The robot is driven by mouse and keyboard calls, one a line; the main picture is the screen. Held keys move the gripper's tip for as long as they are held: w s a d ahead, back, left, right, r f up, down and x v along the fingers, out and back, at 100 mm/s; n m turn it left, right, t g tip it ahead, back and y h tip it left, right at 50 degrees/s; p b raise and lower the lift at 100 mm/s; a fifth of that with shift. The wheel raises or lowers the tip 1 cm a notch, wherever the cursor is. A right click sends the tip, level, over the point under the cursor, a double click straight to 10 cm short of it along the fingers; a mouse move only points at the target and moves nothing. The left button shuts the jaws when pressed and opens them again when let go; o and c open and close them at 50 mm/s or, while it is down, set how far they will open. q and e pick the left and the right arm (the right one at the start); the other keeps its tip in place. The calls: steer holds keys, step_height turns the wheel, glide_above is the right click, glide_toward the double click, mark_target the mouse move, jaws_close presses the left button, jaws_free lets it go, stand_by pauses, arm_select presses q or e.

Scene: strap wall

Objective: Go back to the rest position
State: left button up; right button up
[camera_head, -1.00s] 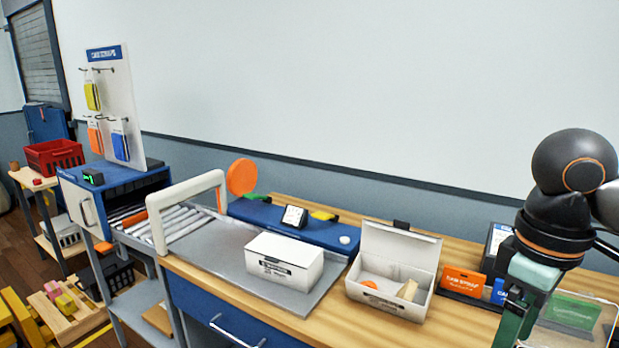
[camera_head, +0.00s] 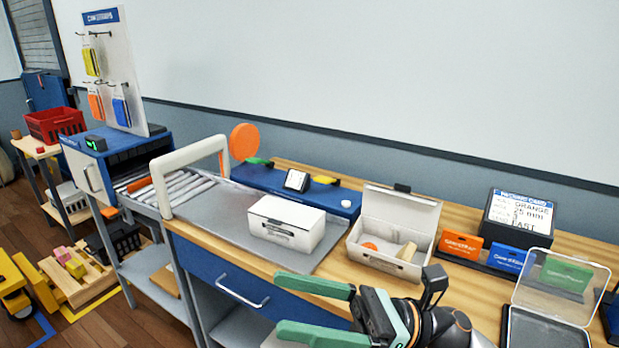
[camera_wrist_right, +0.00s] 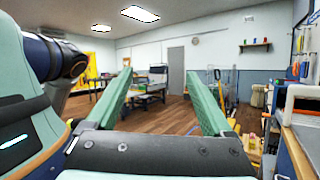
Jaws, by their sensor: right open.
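My right gripper (camera_head: 300,311) shows at the bottom of the head view, in front of the wooden counter's front edge. Its two green fingers are apart and point left, with nothing between them. In the right wrist view the open fingers (camera_wrist_right: 165,105) frame only the room beyond, with floor and distant furniture. My left gripper is in neither view.
The counter (camera_head: 330,284) carries a closed white box (camera_head: 286,226), an open white box (camera_head: 395,233) with an orange piece inside, an order card stand (camera_head: 518,219), colored cards and a clear-lidded case (camera_head: 562,285). A white arch (camera_head: 160,185) stands over the rollers. Floor shows at lower left.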

steer(key=w+d+f+m+t+h, duration=0.35)
steer(key=f+m+t, duration=0.25)
steer(key=m, duration=0.6)
steer(key=w+d+f+m+t+h, duration=0.3)
steer(key=f+m+t+h, duration=0.3)
steer(key=m, duration=0.5)
steer(key=w+d+f+m+t+h, duration=0.3)
steer(key=f+m+t, duration=0.35)
steer(key=m, duration=0.55)
steer(key=s+d+f+m+g+h, duration=0.3)
steer(key=s+f+m, duration=0.5)
steer(key=f, duration=0.4)
steer(key=s+d+f+m+g+h, duration=0.4)
steer(key=s+f+m, duration=0.4)
steer(key=f, duration=0.5)
steer(key=shift+s+d+f+m+h, duration=0.3)
steer(key=shift+s+d+h, duration=0.15)
steer(key=shift+s+d, duration=0.25)
steer(key=shift+c, duration=0.3)
